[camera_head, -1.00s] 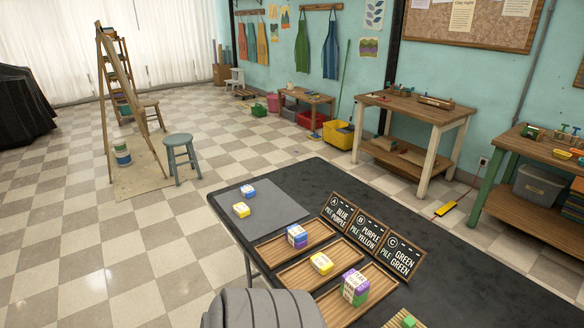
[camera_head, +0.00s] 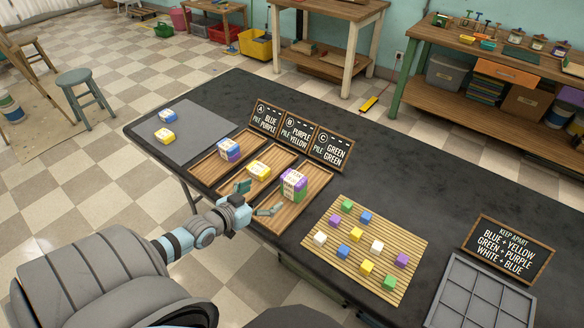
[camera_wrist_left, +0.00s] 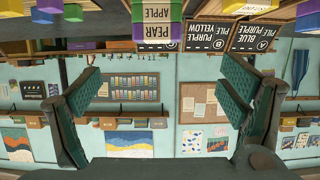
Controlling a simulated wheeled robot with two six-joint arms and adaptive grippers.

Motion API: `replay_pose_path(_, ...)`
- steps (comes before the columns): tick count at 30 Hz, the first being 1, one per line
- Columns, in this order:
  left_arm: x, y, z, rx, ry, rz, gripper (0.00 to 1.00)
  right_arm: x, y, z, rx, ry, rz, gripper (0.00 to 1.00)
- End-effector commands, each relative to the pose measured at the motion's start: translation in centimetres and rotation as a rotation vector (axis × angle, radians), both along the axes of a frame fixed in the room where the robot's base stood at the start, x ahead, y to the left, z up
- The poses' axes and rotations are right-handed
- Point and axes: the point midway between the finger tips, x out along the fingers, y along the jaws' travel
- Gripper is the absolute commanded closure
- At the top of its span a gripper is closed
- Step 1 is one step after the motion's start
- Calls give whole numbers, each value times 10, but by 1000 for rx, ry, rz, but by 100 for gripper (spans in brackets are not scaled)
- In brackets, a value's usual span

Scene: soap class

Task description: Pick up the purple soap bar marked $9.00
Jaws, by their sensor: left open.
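Small purple bars lie on the slatted bamboo mat (camera_head: 315,235), one at its upper left (camera_head: 333,219) and one at its right (camera_head: 401,260). No $9.00 mark is readable. A purple and green soap stack (camera_head: 293,186) with a pale label stands in the right wooden tray (camera_head: 318,178). My left gripper (camera_head: 257,200) is open and empty over the trays, to the left of the stack. My right gripper is out of view.
Yellow (camera_head: 258,170) and blue-purple (camera_head: 229,149) soaps sit in the other trays. Chalkboard signs (camera_head: 298,133) stand behind them. A grey divided tray (camera_head: 441,312) and a "KEEP APART" sign (camera_head: 507,249) are at right. The dark table (camera_head: 400,172) is clear beyond the mat.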

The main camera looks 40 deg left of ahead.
Motion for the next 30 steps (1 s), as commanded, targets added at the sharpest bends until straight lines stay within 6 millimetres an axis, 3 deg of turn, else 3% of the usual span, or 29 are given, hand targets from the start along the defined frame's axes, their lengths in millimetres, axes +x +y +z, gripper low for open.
replay_pose_path(1,10,-1,-7,-4,-11,-4,10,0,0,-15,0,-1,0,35)
replay_pose_path(7,60,0,-29,-7,-12,1,10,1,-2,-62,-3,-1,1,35)
replay_pose_path(19,125,0,-43,-8,-7,2,10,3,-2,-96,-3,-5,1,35)
replay_pose_path(27,132,0,-42,-7,-4,-1,10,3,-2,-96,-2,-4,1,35)
replay_pose_path(30,132,0,-42,-7,-3,-1,26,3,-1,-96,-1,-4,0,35)
